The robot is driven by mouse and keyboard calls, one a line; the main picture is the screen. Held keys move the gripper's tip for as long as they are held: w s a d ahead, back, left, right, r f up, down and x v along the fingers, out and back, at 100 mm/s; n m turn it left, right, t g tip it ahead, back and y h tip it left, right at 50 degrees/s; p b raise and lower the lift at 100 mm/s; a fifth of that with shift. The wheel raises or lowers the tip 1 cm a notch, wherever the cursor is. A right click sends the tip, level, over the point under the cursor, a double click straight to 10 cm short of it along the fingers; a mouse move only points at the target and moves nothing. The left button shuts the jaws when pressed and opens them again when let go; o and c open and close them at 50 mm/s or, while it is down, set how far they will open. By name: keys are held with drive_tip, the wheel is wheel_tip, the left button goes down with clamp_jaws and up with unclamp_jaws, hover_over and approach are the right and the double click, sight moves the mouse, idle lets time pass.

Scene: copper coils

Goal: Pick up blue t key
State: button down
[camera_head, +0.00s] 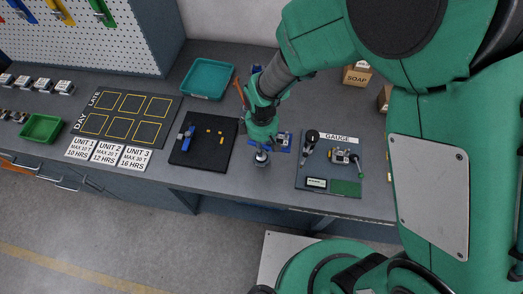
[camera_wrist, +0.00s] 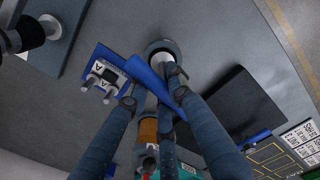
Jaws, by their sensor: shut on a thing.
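The blue T key (camera_wrist: 156,84) shows in the wrist view as a blue bar crossing between my fingers. My gripper (camera_wrist: 152,92) is shut on it; the fingers hide part of the key. In the head view my gripper (camera_head: 261,145) points down near the front edge of the bench, just above a small round grey piece (camera_head: 262,158). That round piece also shows in the wrist view (camera_wrist: 163,48), beyond the fingertips. The key cannot be made out clearly in the head view.
A blue plate (camera_head: 281,149) with a metal part lies right of my gripper. The gauge board (camera_head: 311,187) is further right. A black mat (camera_head: 180,158) with a blue tool and small yellow pieces is left. A teal tray (camera_head: 207,79) stands behind.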

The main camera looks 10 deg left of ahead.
sight(263, 145)
drive_tip(key=shift+r, duration=0.15)
drive_tip(key=shift+r, duration=0.55)
drive_tip(key=shift+s+d+r+p, duration=0.1)
drive_tip(key=shift+s+r+p, duration=0.15)
drive_tip(key=shift+r, duration=0.35)
drive_tip(key=shift+s+d+r+p, duration=0.1)
drive_tip(key=shift+s+r+p, duration=0.1)
drive_tip(key=shift+r, duration=0.4)
drive_tip(key=s+d+r+p, duration=0.1)
drive_tip(key=s+d, duration=0.7)
drive_tip(key=s, duration=0.4)
drive_tip(key=shift+s+d, duration=0.2)
drive_tip(key=shift+s, duration=0.05)
drive_tip(key=shift+r, duration=0.1)
